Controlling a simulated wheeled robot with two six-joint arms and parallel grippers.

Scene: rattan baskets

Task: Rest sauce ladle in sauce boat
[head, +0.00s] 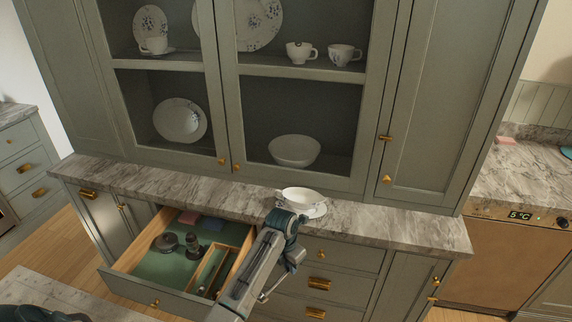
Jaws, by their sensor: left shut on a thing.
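The white sauce boat (303,197) stands on a saucer on the marble counter, below the glass cabinet. My left gripper (288,266) is just in front of the counter edge, lower in the picture than the sauce boat and apart from it. It is shut on a thin silvery thing, which looks like the sauce ladle (267,293), hanging down in front of the drawers. My arm and wrist hide part of the ladle. My right gripper is not in view.
An open drawer (157,303) with a green lining juts out left of my arm; it holds a grinder, a round dark item and a wooden divider. The counter (400,222) is clear on both sides of the sauce boat. Cabinet doors (300,110) rise behind it.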

